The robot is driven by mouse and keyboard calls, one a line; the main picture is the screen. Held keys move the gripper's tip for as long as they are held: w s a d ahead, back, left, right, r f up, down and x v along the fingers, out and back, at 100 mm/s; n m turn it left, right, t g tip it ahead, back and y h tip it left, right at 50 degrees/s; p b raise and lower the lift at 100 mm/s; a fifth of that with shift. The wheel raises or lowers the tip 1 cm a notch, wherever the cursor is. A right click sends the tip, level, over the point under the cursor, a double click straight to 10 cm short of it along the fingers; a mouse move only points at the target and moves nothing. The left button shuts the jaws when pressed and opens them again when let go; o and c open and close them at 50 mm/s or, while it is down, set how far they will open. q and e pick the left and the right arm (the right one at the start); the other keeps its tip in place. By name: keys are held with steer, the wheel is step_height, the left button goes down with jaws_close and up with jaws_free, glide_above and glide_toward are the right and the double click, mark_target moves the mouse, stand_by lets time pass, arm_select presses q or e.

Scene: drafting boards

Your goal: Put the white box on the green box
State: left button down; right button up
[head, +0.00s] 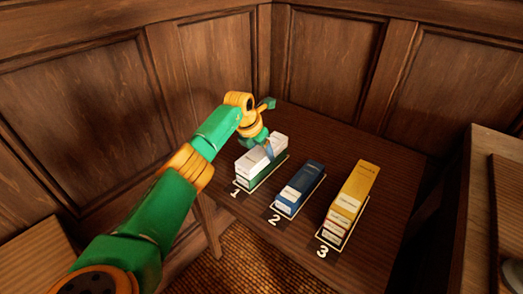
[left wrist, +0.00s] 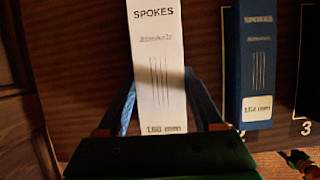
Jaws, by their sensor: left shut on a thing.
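The white box (head: 258,160), printed "SPOKES", lies lengthwise over the green box (head: 262,178) at place 1. Only a green strip of the lower box shows under it. The two look lined up, with no clear gap, but I cannot tell whether the white box's weight rests on it. My left gripper (head: 269,150) is shut on the white box from above. In the left wrist view its blue fingers (left wrist: 167,105) are on both sides of the white box (left wrist: 157,50). The green box is hidden there. My right gripper is not clearly in view.
A stack of blue boxes (head: 304,180) stands at place 2, close to the right. A stack with a yellow box (head: 359,182) on top is at place 3. The dark table (head: 395,165) is bare behind them. Wood-panelled walls close off the back.

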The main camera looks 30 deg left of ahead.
arm_select(q)
steer(key=shift+f, duration=0.15)
steer(key=shift+c, duration=0.2)
jaws_free()
steer(key=shift+r, duration=0.45)
steer(key=v, duration=1.1)
steer(key=shift+s+r+p, duration=0.15)
steer(key=shift+r+p, duration=0.1)
steer(key=shift+p, duration=0.1)
steer(key=shift+d, duration=0.1)
